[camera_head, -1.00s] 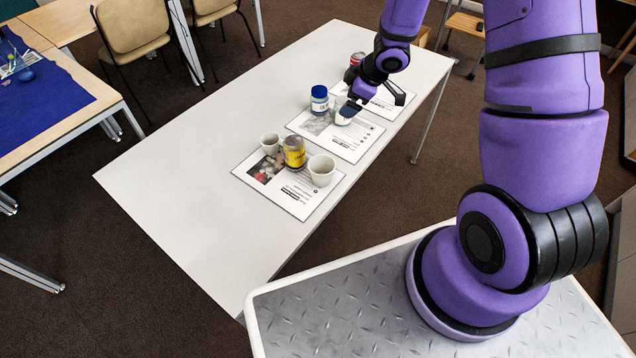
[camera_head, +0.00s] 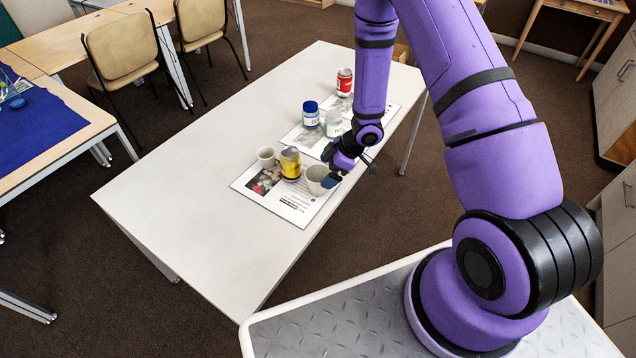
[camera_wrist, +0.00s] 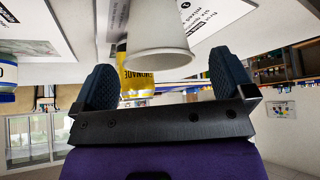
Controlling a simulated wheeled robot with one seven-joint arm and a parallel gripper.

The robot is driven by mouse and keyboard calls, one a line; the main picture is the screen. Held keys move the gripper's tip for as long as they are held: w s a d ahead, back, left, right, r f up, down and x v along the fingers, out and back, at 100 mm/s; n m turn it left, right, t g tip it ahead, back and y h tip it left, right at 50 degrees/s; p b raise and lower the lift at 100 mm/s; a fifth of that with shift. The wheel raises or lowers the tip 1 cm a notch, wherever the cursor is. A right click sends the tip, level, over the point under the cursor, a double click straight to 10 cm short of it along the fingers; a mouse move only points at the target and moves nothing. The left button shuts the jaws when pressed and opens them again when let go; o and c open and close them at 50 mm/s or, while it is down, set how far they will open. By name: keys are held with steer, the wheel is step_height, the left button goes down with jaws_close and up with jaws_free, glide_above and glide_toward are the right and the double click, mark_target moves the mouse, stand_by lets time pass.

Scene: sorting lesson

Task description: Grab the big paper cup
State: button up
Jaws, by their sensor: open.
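The big paper cup (camera_head: 316,181), white and upright, stands on the nearest printed sheet (camera_head: 292,214). In the wrist view, the big cup (camera_wrist: 158,35) appears upside down, lined up with the gap between my fingers. My gripper (camera_head: 333,175) is open at the right side of this cup, its dark fingertips overlapping the cup's right edge. In the wrist view, my gripper (camera_wrist: 166,82) has its fingers spread with nothing gripped. A smaller paper cup (camera_head: 266,158) stands to the left, beyond a yellow can (camera_head: 290,164).
The yellow can stands close beside the big cup; its label also shows in the wrist view (camera_wrist: 136,82). A blue-lidded jar (camera_head: 310,115), a pale jar (camera_head: 334,123) and a red can (camera_head: 344,81) stand farther back. The white table's left side (camera_head: 190,190) is clear.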

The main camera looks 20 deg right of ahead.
mark_target(318, 178)
steer(key=x, duration=0.5)
steer(key=shift+w, duration=0.2)
steer(key=c, duration=0.8)
